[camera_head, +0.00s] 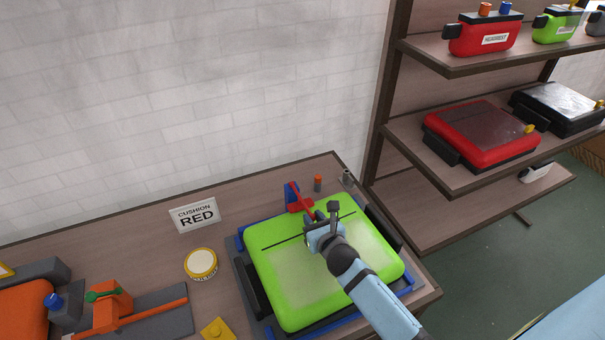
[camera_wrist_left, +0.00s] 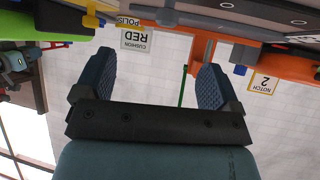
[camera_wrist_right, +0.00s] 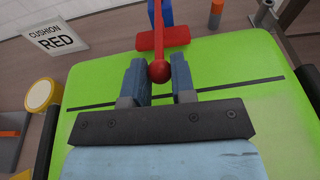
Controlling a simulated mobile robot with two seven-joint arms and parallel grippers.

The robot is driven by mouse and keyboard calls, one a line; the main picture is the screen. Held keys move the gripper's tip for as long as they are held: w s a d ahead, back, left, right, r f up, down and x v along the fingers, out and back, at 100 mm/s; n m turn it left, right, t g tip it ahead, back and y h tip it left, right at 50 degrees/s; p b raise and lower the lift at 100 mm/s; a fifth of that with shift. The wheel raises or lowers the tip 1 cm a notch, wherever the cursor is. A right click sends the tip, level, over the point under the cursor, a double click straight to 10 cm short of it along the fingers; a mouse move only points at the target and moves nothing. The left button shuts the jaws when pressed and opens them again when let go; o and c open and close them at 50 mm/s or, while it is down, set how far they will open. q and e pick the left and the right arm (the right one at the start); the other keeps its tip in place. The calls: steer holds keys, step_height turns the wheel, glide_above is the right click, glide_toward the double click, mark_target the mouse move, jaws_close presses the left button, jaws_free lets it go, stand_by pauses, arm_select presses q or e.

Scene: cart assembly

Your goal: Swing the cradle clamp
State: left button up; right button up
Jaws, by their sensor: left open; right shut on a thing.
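The cradle clamp has a blue post (camera_head: 291,191) and a red lever (camera_head: 303,200) at the back edge of the green seat block (camera_head: 290,298). The block lies in a blue cradle (camera_head: 240,243) with black side pads. My right gripper (camera_head: 313,224) is over the block's back part, shut on the lever's end. In the right wrist view the lever's red ball knob (camera_wrist_right: 159,71) sits between the fingertips, with the red clamp foot (camera_wrist_right: 163,38) beyond it. My left gripper (camera_wrist_left: 155,72) shows only in its own wrist view, with fingers apart and nothing between them.
A "CUSHION RED" sign (camera_head: 195,214) and a round yellow-rimmed tin (camera_head: 201,263) stand left of the cradle. An orange fixture with a green handle (camera_head: 104,295) is further left. An orange peg (camera_head: 318,183) stands behind the block. Shelves with red cases (camera_head: 485,128) rise at right.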

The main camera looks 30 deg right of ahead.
steer(key=shift+w+r+p, duration=0.2)
steer(key=shift+r+p, duration=0.45)
steer(key=shift+r, duration=0.1)
steer(key=shift+w+r+p, duration=0.15)
steer(key=shift+r+p, duration=0.5)
steer(key=shift+r, duration=0.15)
steer(key=shift+w+r+p, duration=0.2)
steer(key=shift+r+p, duration=0.45)
steer(key=shift+r, duration=0.1)
steer(key=shift+w+r+p, duration=0.2)
steer(key=shift+w+r, duration=0.05)
steer(key=shift+r, duration=0.25)
steer(key=shift+w+r+p, duration=0.2)
steer(key=shift+w+r, duration=0.05)
steer(key=shift+r, duration=0.2)
steer(key=shift+w+d+r, duration=0.1)
steer(key=shift+w+r, duration=0.55)
steer(key=shift+r, duration=0.3)
